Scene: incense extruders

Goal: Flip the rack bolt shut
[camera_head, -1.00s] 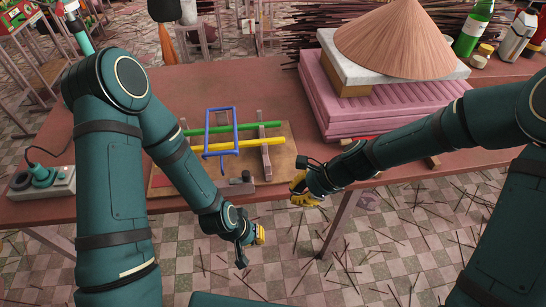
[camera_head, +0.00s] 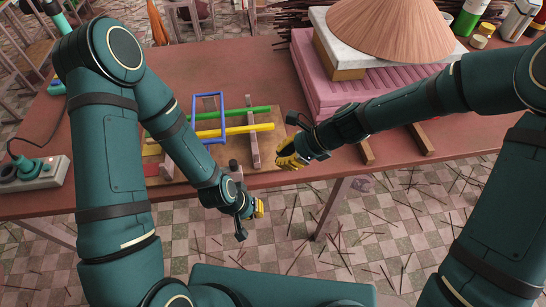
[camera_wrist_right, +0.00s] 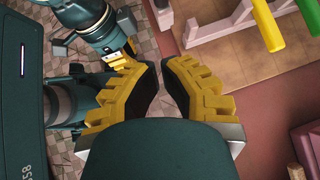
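The rack is a wooden board (camera_head: 262,176) at the table's front edge, with a green rod (camera_head: 228,115), a yellow rod (camera_head: 240,130), a blue frame (camera_head: 207,97) and grey-pink end posts. A small dark knob (camera_head: 233,164) stands at its front; I cannot tell whether it is the bolt. My right gripper (camera_head: 284,156) is just right of the board, touching nothing that I can see. Its fingers (camera_wrist_right: 162,76) stand slightly apart and empty. My left gripper (camera_head: 259,208) is in front of the table; its opening is unclear. My left arm covers part of the rack.
A pink stack (camera_head: 306,80) with a conical hat (camera_head: 385,32) stands at the back right. A power strip (camera_head: 45,176) lies at the left. The table behind the rack is bare.

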